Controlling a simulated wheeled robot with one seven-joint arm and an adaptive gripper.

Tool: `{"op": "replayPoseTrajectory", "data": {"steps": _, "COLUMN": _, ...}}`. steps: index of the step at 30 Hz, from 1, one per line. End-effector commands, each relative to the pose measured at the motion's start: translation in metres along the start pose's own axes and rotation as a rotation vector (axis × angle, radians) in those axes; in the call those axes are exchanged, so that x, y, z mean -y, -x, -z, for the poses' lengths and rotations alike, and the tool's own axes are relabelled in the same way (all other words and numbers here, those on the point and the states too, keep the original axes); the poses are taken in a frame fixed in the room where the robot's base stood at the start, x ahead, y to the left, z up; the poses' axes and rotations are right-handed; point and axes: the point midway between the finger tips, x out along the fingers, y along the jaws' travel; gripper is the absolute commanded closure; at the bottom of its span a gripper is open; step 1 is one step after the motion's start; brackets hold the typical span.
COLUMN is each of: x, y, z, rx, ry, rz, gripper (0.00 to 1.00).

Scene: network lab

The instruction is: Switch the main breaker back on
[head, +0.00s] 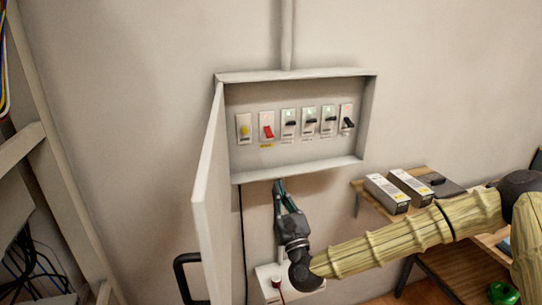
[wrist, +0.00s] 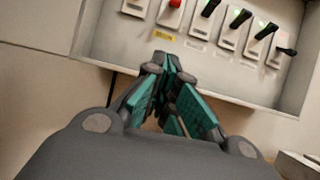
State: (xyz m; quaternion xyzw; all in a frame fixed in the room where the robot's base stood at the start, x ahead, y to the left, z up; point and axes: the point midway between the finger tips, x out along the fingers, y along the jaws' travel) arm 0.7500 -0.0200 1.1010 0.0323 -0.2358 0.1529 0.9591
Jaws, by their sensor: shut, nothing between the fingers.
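An open breaker panel (head: 297,172) hangs on the wall, with a row of switches inside. The red switch (head: 268,131), second from left, has a yellow label under it; its red lever appears to point down. In the wrist view the red switch (wrist: 174,4) is cut off by the top edge. Right of it stand three black-lever breakers (head: 309,121) with green lights, then a black lever (head: 348,123) at the far right, tilted. My gripper (head: 279,184) is shut and empty, just below the panel's bottom edge; its fingertips (wrist: 167,62) point up toward the panel.
A yellow-button module (head: 244,128) is leftmost in the panel. A shelf with two boxes (head: 387,193) is at right. A white wall box (head: 290,284) is below my gripper.

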Motion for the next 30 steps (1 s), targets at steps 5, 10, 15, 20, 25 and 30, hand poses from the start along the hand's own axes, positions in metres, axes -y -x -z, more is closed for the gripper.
{"op": "replayPoseTrajectory", "data": {"steps": 5, "x": 0.002, "y": -0.002, "z": -0.003, "rx": 0.010, "ry": -0.013, "rz": 0.006, "gripper": 1.00}}
{"op": "replayPoseTrajectory", "data": {"steps": 10, "x": 0.002, "y": -0.002, "z": -0.003, "rx": 0.009, "ry": -0.011, "rz": 0.005, "gripper": 1.00}}
{"op": "replayPoseTrajectory", "data": {"steps": 15, "x": 0.002, "y": -0.010, "z": -0.004, "rx": 0.009, "ry": -0.010, "rz": 0.005, "gripper": 1.00}}
{"op": "replayPoseTrajectory", "data": {"steps": 20, "x": 0.002, "y": -0.031, "z": -0.006, "rx": 0.010, "ry": -0.009, "rz": 0.006, "gripper": 1.00}}
{"op": "replayPoseTrajectory", "data": {"steps": 25, "x": 0.002, "y": -0.059, "z": -0.007, "rx": 0.010, "ry": -0.009, "rz": 0.005, "gripper": 1.00}}
{"op": "replayPoseTrajectory", "data": {"steps": 30, "x": 0.002, "y": -0.085, "z": -0.006, "rx": 0.008, "ry": -0.009, "rz": 0.005, "gripper": 1.00}}
